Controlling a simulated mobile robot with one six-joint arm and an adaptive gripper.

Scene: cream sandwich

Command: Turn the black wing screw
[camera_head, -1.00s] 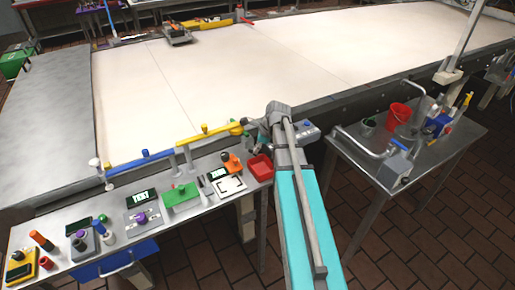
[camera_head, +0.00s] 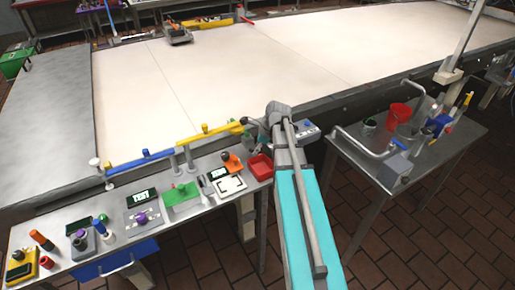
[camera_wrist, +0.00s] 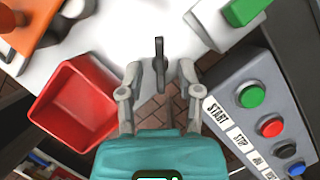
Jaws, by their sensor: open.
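The black wing screw (camera_wrist: 159,58) shows in the wrist view as a narrow dark upright shape at the top middle, over the light surface's edge. My gripper (camera_wrist: 159,68) is open, with one grey finger to the left of the screw and one to the right. The screw appears between the fingertips, with a visible gap on both sides. I cannot tell how far the tips are from it in depth. In the head view my gripper is mostly behind my arm, and I cannot make out the wing screw.
A red tray (camera_wrist: 78,103) lies left of my gripper. A grey button box (camera_wrist: 265,115) with green, red and blue buttons stands close on the right. An orange object (camera_wrist: 45,22) is at the upper left. A side table (camera_head: 440,160) with a red bucket (camera_head: 398,116) stands right of my arm.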

